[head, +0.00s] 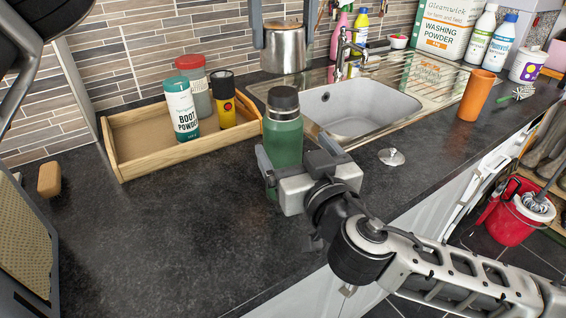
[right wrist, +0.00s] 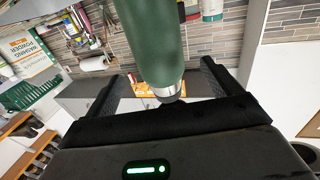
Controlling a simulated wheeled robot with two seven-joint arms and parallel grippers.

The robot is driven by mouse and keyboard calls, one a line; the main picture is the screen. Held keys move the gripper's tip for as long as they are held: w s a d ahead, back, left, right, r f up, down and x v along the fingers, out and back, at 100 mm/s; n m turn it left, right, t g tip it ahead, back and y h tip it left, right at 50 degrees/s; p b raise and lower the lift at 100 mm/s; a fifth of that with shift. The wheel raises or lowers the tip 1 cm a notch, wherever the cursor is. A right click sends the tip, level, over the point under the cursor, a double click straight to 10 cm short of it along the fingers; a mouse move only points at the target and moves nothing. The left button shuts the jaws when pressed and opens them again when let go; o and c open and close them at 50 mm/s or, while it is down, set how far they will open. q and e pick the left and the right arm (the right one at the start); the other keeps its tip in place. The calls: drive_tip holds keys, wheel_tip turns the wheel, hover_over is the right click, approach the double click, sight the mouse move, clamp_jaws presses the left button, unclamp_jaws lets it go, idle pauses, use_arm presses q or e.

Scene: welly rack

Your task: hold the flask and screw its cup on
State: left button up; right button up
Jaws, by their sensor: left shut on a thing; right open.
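The green flask (head: 284,138) with a dark stopper (head: 284,97) stands upright on the dark worktop, in front of the sink. My right gripper (head: 291,160) is around its lower body, with one finger on each side, open. The right wrist view also shows the flask (right wrist: 152,40) between the spread fingers, with gaps on both sides. A steel cup (head: 284,50) is at the top of the head view, between the two fingers of my left gripper (head: 284,30), which is shut on it. It appears above and behind the flask; the left gripper's body is out of frame.
A wooden tray (head: 112,150) at left holds a boot powder tub (head: 181,112), a red-lidded jar (head: 195,88) and a yellow-black can (head: 224,100). The sink (head: 360,105) lies behind right. A steel plug (head: 391,157) and orange tumbler (head: 477,95) stand right.

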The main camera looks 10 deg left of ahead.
use_arm(q)
drive_tip(key=shift+w, duration=0.1)
use_arm(e)
drive_tip(key=x, duration=0.8)
drive_tip(key=c, duration=1.5)
use_arm(q)
hover_over(284, 92)
drive_tip(key=shift+f, duration=2.45)
drive_tip(key=shift+f, duration=0.1)
drive_tip(key=shift+f, duration=0.75)
drive_tip(key=shift+f, duration=0.6)
